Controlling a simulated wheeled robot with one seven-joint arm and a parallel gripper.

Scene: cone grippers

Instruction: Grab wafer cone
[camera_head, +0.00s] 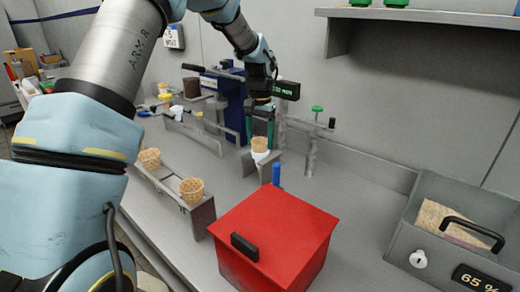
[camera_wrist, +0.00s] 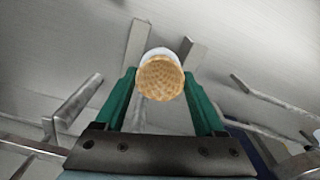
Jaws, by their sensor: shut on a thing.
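A tan wafer cone (camera_head: 260,144) with a white lower part is between the green fingers of my gripper (camera_head: 260,141), at the back middle of the counter. In the wrist view the cone (camera_wrist: 160,80) faces the camera with its waffle-patterned round end, and the two fingers of my gripper (camera_wrist: 160,74) press on its sides. A small grey metal stand (camera_head: 266,167) is right below the cone. I cannot tell whether the cone still touches it. Two other wafer cones, one nearer (camera_head: 191,189) and one farther (camera_head: 150,158), sit upright in a long metal rack to the left.
A red box (camera_head: 274,238) with a black handle stands in front. A grey bin (camera_head: 449,232) with a "65 %" display is at the right. A metal post with a green knob (camera_head: 317,109) stands right of my gripper. The counter between the red box and grey bin is clear.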

